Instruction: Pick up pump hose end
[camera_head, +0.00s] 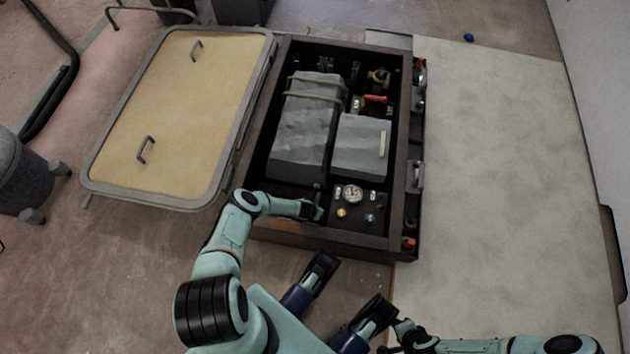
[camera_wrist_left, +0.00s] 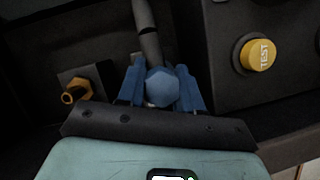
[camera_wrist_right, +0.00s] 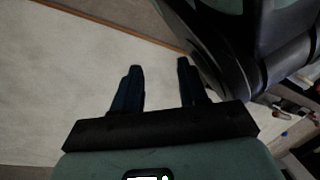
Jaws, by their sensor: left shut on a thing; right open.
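My left gripper (camera_wrist_left: 161,88) is shut on the pump hose end (camera_wrist_left: 162,86). In the left wrist view the end is a blue faceted piece between the blue fingers, with a dark grey hose running up from it. In the head view my left gripper (camera_head: 316,208) is inside the near part of the dark open box, left of the gauge panel; the hose end is too small to make out there. A brass fitting (camera_wrist_left: 76,92) sits on a dark block left of the fingers. My right gripper (camera_wrist_right: 160,88) is open and empty over the pale floor, outside the box.
The box (camera_head: 270,118) holds grey blocks (camera_head: 305,125) and a panel with a gauge (camera_head: 352,193). A yellow TEST button (camera_wrist_left: 258,55) is close right of my left gripper. The tan hatch lid (camera_head: 175,110) lies left of the box. Pale floor (camera_head: 490,180) at right is clear.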

